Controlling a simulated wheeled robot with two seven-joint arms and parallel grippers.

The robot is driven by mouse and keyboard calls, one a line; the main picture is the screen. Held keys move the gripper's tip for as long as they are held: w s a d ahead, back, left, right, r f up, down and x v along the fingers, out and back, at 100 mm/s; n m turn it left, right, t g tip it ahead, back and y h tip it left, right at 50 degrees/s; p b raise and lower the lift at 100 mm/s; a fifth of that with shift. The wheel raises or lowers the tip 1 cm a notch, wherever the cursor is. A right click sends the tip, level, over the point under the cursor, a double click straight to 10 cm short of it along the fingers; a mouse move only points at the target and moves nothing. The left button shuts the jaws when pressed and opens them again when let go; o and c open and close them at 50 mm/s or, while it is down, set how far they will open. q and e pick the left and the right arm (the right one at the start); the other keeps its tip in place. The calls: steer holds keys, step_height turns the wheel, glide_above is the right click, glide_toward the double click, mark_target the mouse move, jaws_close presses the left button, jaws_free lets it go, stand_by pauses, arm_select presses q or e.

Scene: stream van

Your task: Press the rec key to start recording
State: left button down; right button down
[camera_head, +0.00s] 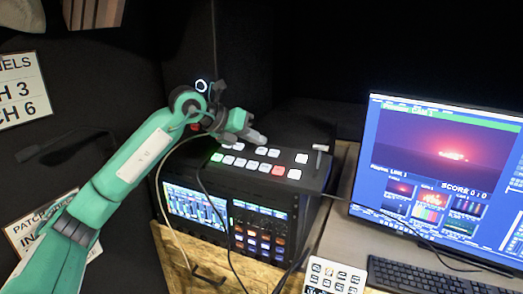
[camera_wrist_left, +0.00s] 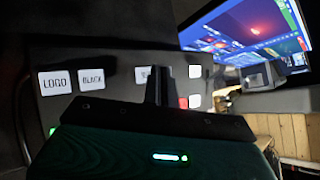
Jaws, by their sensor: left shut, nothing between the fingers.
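The black switcher box (camera_head: 318,178) has rows of pale keys and one red key (camera_head: 278,170) on its top. In the left wrist view the LOGO key (camera_wrist_left: 55,83) and BLACK key (camera_wrist_left: 91,80) are readable. A third labelled key (camera_wrist_left: 142,75) is partly covered by my finger, and its label cannot be read in full. The red key (camera_wrist_left: 183,102) shows just right of the finger. My left gripper (camera_head: 258,137) is shut and empty, over the back row of keys. Contact with a key cannot be told. My right gripper is not in view.
A monitor (camera_head: 433,190) stands at the right, with a black keyboard (camera_head: 415,280) and a white keypad (camera_head: 334,276) in front. A lever (camera_head: 319,160) rises at the switcher's right end. Cables hang over the box's front. A black wall is behind.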

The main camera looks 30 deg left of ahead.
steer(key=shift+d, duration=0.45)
arm_select(q)
steer(key=shift+f, duration=0.15)
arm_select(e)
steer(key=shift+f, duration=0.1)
arm_select(q)
steer(key=shift+f+b, duration=0.3)
steer(key=shift+w, duration=0.1)
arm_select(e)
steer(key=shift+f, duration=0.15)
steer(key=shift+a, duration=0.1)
arm_select(q)
steer(key=shift+f, duration=0.1)
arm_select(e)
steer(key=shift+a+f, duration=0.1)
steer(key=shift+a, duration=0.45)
